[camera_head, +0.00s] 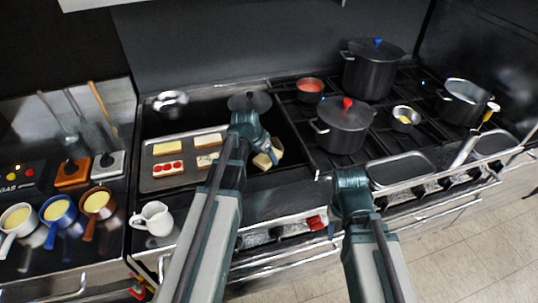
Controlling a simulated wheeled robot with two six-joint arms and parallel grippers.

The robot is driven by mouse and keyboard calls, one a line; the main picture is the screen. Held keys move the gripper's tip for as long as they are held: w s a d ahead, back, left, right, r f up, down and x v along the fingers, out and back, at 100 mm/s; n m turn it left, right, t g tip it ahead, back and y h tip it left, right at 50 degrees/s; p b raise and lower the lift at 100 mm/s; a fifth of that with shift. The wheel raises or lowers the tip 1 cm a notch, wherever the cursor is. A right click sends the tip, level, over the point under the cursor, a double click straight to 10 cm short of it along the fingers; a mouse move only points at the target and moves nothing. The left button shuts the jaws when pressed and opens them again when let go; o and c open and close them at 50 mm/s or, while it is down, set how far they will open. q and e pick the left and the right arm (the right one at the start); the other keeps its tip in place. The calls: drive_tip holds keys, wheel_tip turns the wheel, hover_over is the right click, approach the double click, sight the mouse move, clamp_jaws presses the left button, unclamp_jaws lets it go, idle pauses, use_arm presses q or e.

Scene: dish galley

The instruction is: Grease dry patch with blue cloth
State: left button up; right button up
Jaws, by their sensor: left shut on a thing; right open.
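My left gripper (264,148) is low over the dark griddle (290,135), to the right of the metal tray. It is shut on a small pale yellowish thing (263,160), mostly hidden by the gripper, so I cannot tell what it is. A round grey patch (250,101) shows on the griddle just behind this gripper, partly covered by my arm. I see no cloth that is clearly blue. My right gripper (351,178) is open and empty at the front edge of the stove, in front of the red-knobbed pot.
The metal tray (147,186) with bread slices lies left of my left arm. A red-knobbed pot (343,128), a blue-knobbed pot (372,72) and small bowls stand on the burners at right.

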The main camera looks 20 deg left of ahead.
use_arm(q)
drive_tip(key=shift+a, duration=0.1)
drive_tip(key=shift+w+a, duration=0.55)
drive_tip(key=shift+w, duration=0.25)
drive_tip(key=shift+w+a, duration=0.5)
drive_tip(key=shift+w, duration=0.3)
drive_tip(key=shift+w+a, duration=0.55)
drive_tip(key=shift+w, duration=0.2)
drive_tip(key=shift+w+a, duration=0.5)
drive_tip(key=shift+w, duration=0.25)
drive_tip(key=shift+w+a, duration=0.55)
drive_tip(key=shift+w, duration=0.25)
drive_tip(key=shift+w+a, duration=0.5)
drive_tip(key=shift+w, duration=0.3)
